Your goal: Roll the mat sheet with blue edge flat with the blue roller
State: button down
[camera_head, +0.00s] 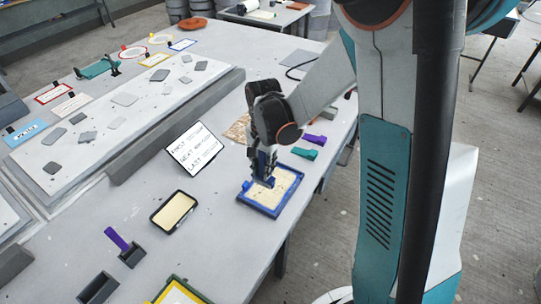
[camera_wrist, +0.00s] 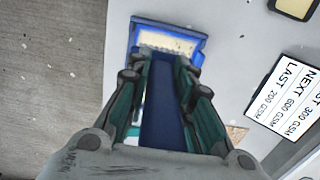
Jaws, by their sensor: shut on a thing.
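The mat sheet with blue edge (camera_head: 262,209) lies near the front edge of the table. Its middle is pale cream, and its blue rim also shows in the wrist view (camera_wrist: 202,42). My gripper (camera_head: 264,172) points down over the sheet and is shut on the blue roller (camera_wrist: 162,120). The roller's blue handle stands between my fingers. In the head view, blue parts of the roller (camera_head: 265,182) show low over the sheet. Whether the roller touches the sheet, I cannot tell. My fingers and the handle hide part of the sheet.
A white sign (camera_head: 197,149) stands left of the sheet. A dark-rimmed tray (camera_head: 158,222) lies front left, and a purple-handled tool (camera_head: 117,239) stands in a dark holder. Teal (camera_head: 305,153) and purple (camera_head: 315,140) pieces lie right of my gripper. The table edge is close to the sheet.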

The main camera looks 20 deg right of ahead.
jog(key=shift+s, duration=0.1)
jog(key=shift+f+b, duration=1.65)
jog(key=shift+f, duration=0.85)
jog(key=shift+d, duration=0.1)
